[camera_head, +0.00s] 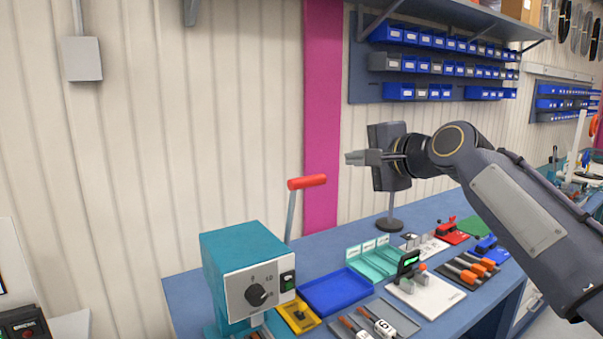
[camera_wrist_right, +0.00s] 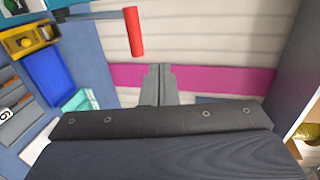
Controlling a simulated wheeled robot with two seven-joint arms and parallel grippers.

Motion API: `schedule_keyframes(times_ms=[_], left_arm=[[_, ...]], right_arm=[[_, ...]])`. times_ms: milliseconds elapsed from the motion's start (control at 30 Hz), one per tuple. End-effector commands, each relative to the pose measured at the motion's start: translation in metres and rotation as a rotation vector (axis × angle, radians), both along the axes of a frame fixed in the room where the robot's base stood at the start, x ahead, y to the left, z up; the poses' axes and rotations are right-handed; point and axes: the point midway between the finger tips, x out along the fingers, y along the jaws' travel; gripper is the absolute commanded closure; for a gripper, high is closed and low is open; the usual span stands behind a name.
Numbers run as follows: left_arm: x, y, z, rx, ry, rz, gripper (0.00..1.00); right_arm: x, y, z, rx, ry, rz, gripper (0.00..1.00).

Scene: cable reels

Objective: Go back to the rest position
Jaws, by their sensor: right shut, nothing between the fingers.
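My right gripper (camera_head: 356,158) is raised above the workbench, in front of the wall, and points left in the head view. Its fingers are together with nothing between them. In the right wrist view the fingertips (camera_wrist_right: 160,70) show in front of the pink wall strip. My left gripper is not in either view. The blue workbench (camera_head: 185,290) runs along the wall below my right arm.
A teal machine (camera_head: 240,245) with a red-handled lever (camera_head: 307,182) stands left of my right gripper. A blue tray (camera_head: 335,292), teal bins (camera_head: 376,263) and tools cover the bench. Blue wall bins (camera_head: 430,40) hang behind my right arm under a shelf (camera_head: 455,12).

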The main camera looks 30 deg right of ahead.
Motion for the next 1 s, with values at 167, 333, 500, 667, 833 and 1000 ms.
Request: schedule_keyframes(times_ms=[167, 333, 500, 667, 833, 1000], left_arm=[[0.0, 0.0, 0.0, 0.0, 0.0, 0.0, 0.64], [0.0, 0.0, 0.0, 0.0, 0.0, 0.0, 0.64], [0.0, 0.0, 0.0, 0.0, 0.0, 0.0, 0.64], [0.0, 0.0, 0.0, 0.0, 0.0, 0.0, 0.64], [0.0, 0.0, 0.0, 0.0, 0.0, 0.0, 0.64], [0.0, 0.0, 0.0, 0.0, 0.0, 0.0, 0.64]], right_arm=[[-0.002, 0.001, -0.001, -0.004, 0.002, 0.002, 1.0], [-0.021, 0.021, -0.041, -0.11, 0.078, 0.078, 1.0], [-0.075, 0.069, -0.136, -0.364, 0.223, 0.283, 1.0], [-0.138, 0.116, -0.231, -0.602, 0.334, 0.524, 1.0], [-0.201, 0.153, -0.313, -0.795, 0.403, 0.762, 1.0], [-0.238, 0.171, -0.359, -0.898, 0.431, 0.907, 1.0]])
